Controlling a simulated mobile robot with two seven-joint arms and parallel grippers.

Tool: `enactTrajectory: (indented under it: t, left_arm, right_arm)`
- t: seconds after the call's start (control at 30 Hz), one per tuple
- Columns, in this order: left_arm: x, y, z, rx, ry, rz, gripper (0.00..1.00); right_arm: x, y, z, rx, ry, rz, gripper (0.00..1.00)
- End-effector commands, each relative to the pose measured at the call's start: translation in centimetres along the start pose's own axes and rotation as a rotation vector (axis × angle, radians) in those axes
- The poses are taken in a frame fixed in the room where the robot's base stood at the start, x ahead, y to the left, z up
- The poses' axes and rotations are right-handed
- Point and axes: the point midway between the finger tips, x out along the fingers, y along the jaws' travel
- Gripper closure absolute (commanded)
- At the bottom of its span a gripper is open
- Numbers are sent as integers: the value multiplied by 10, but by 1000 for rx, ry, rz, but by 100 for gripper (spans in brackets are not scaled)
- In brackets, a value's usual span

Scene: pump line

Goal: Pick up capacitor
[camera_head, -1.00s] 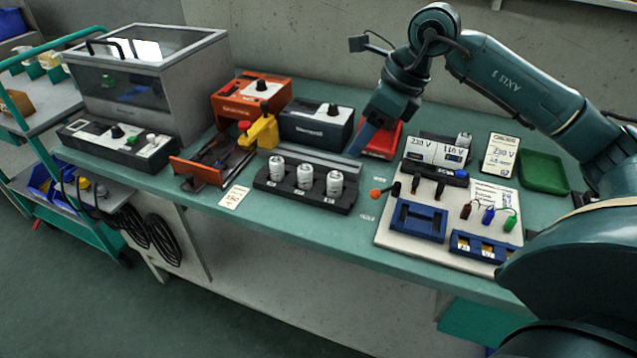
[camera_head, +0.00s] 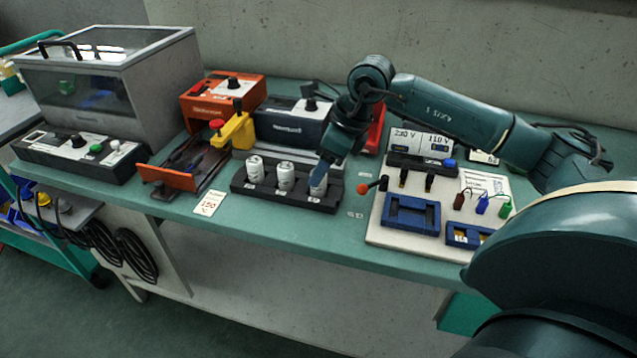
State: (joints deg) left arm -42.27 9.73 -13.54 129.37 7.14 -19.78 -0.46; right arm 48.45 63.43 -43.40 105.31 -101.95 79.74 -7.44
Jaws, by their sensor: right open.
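Three white cylindrical capacitors stand upright in a row in a black holder (camera_head: 287,201) on the bench: the left one (camera_head: 255,169), the middle one (camera_head: 286,177) and the right one (camera_head: 318,183). Whether the fingers touch that capacitor I cannot tell. My left gripper is not in view.
An orange box (camera_head: 221,97) and a dark box (camera_head: 291,124) stand behind the holder. A yellow clamp (camera_head: 234,132) is to its left. A pale board (camera_head: 385,236) with blue fixtures lies to the right. A clear-lidded enclosure (camera_head: 95,105) is far left.

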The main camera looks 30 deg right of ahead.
Motion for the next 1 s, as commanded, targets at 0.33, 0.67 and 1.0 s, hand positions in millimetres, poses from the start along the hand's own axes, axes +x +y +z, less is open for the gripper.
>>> enactTrajectory:
  t: [0.33,0.67,1.0]
  left_arm:
    - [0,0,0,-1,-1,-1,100]
    - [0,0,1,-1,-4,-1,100]
    - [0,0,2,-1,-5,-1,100]
  right_arm:
    - [41,-4,-5,0,1,1,44]
    - [41,-5,-5,0,1,1,54]
    - [40,-5,-5,0,1,0,82]
